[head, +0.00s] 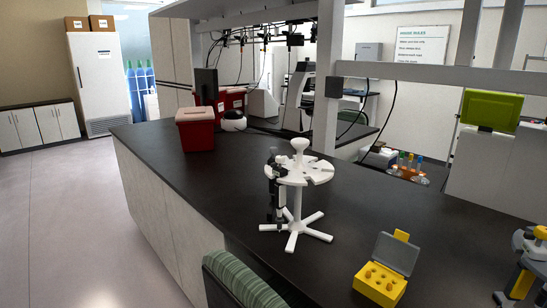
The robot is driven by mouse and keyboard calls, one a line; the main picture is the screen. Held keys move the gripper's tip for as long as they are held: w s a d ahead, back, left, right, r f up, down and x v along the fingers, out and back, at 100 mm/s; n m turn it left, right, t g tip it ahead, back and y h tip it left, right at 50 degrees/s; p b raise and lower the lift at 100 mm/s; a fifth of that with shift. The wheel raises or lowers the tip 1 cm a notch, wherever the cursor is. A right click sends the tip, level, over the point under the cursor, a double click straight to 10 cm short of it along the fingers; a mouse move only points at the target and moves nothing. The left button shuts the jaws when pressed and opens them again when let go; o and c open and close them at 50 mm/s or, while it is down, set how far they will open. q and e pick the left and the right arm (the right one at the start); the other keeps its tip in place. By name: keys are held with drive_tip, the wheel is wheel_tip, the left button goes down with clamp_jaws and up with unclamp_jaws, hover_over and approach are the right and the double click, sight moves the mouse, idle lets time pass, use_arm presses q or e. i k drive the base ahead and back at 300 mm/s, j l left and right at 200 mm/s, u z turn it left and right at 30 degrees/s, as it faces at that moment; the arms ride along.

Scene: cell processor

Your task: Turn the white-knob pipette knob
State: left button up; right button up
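A white pipette stand (298,175) with a round slotted top and a star-shaped foot stands upright on the dark bench. A dark pipette (271,190) hangs upright at the left side of the stand's top. Its upper end (272,154) looks pale, but it is too small to make out the knob's shape or setting. The other slots I can see look empty. Neither of my grippers is in view.
The dark bench (215,170) is clear around the stand. A yellow tube box (380,284) with a raised grey lid is at front right. A grey-and-yellow device (530,255) is cut off at the right edge. A green striped chair (240,280) abuts the bench's front. A red bin (195,130) stands behind left.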

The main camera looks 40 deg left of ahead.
sight(279, 159)
drive_tip(key=u, duration=1.2)
